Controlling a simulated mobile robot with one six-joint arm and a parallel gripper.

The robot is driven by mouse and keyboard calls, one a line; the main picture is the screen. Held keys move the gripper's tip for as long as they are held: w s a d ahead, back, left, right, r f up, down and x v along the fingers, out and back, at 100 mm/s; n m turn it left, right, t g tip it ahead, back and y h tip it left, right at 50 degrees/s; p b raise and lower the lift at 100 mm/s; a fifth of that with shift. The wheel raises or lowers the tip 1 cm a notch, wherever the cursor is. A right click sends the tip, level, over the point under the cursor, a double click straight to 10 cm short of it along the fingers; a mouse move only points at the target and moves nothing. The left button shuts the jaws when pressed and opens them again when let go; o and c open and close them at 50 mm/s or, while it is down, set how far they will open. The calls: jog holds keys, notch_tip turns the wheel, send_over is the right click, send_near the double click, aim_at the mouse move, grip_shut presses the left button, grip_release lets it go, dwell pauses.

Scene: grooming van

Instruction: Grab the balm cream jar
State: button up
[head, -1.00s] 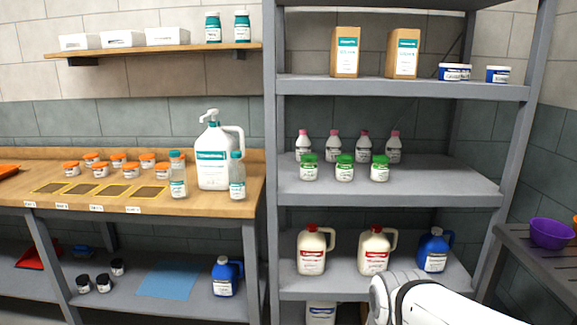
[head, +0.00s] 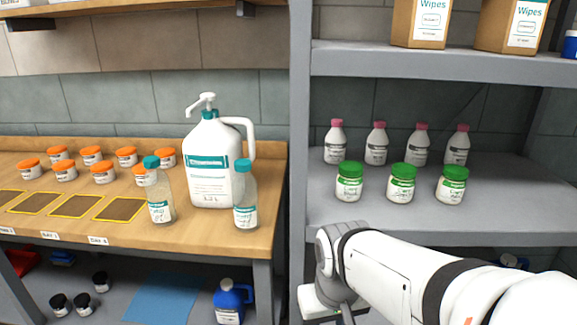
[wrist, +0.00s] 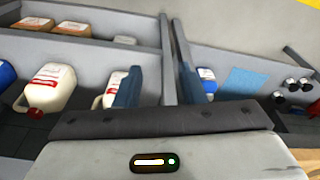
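I cannot read which jar is the balm cream. Green-lidded jars (head: 401,185) stand in a row at the front of the middle rack shelf. Several orange-lidded jars (head: 103,174) stand on the wooden bench at left, and black-lidded jars (head: 81,302) stand on the shelf below it. These black-lidded jars also show at the right of the wrist view (wrist: 292,84). My gripper (wrist: 160,84) has its two dark blue fingers apart, with nothing held between them. In the head view my arm hides the lower rack, and the fingertips cannot be seen.
Pink-capped bottles (head: 376,145) stand behind the green-lidded jars. A big white pump jug (head: 211,170) and teal-capped bottles (head: 160,197) stand at the bench's right end. A grey rack post (head: 300,120) separates bench and rack. A blue mat (head: 163,297) lies on the lower shelf.

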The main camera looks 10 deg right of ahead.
jog(key=shift+w+d, duration=0.15)
jog(key=shift+w, duration=0.2)
